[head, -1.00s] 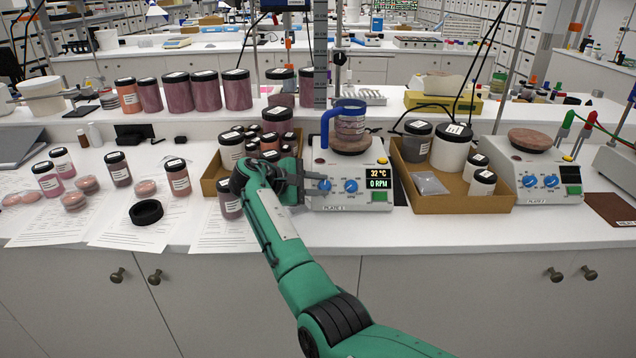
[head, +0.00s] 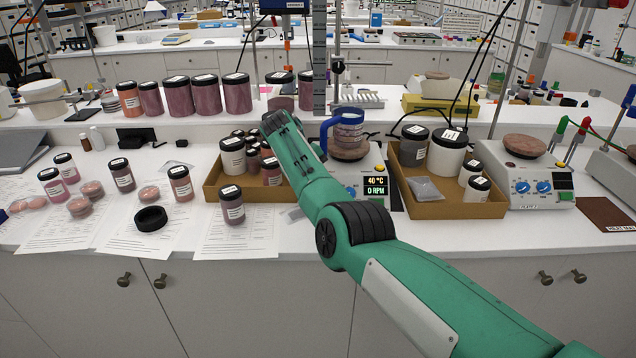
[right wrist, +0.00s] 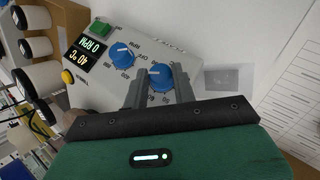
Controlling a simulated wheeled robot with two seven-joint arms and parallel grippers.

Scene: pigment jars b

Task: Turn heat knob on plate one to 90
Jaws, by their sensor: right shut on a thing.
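Plate one (head: 383,160) is the white hotplate in the middle of the head view, largely hidden behind my right arm. Its display (head: 376,186) reads 40 °C and 0 RPM; it also shows upside down in the right wrist view (right wrist: 85,50). In that view my right gripper (right wrist: 160,79) is shut on the blue knob (right wrist: 161,73) farther from the display, one finger on each side. The other blue knob (right wrist: 121,54) is free beside it. In the head view the gripped knob and right fingers are hidden by my arm. My left gripper is not in view.
A vessel with a blue handle (head: 347,132) stands on plate one. Cardboard trays of jars flank it, left (head: 212,190) and right (head: 432,208). A lone jar (head: 231,205) stands before the left tray. Plate two (head: 556,200) is farther right.

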